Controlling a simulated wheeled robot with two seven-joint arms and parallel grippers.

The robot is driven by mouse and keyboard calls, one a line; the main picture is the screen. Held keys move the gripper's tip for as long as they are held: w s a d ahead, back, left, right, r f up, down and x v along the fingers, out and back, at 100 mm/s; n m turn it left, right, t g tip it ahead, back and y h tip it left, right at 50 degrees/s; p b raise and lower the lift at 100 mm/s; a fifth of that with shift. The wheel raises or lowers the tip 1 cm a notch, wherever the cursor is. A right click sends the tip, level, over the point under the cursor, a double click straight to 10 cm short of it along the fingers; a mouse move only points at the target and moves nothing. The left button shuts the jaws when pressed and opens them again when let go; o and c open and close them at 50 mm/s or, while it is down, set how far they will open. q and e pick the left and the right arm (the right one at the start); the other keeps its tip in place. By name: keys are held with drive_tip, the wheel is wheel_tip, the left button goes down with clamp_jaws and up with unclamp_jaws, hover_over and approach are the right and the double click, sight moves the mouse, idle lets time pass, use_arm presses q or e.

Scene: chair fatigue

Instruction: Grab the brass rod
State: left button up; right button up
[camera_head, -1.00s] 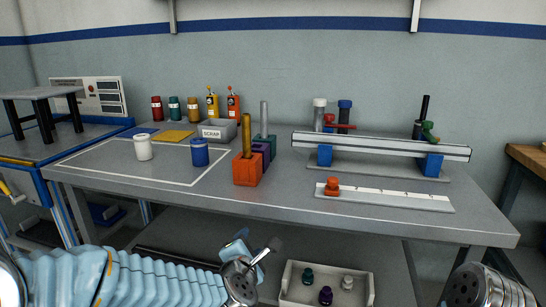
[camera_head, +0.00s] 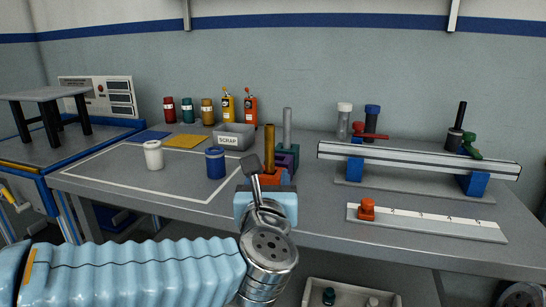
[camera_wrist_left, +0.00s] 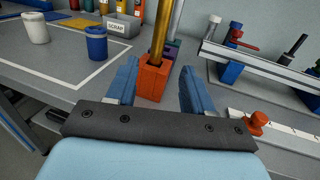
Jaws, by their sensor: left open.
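The brass rod (camera_head: 269,148) stands upright in an orange block (camera_head: 276,177) near the front of the workbench. My left gripper (camera_head: 265,192) is in front of the block and hides much of it in the head view. In the left wrist view the rod (camera_wrist_left: 162,28) rises from the orange block (camera_wrist_left: 152,78), which shows between the two blue fingers of my left gripper (camera_wrist_left: 159,70). These fingers are apart and hold nothing. My right gripper is out of view.
Behind the orange block stand purple and green blocks (camera_head: 288,156), with a grey rod (camera_head: 287,125). A blue jar (camera_head: 215,162) and white jar (camera_head: 153,155) stand left. A rail on blue supports (camera_head: 420,159) stands right. The grey scrap bin (camera_head: 233,137) is behind.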

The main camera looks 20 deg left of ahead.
sight(269, 159)
use_arm(q)
drive_tip(key=p+x, duration=0.1)
drive_tip(key=x, duration=0.7)
drive_tip(key=p+x, duration=0.1)
drive_tip(key=x, duration=0.2)
drive_tip(key=shift+w+a+f+p, duration=0.25)
drive_tip(key=shift+p, duration=0.1)
drive_tip(key=shift+w, duration=0.3)
clamp_jaws()
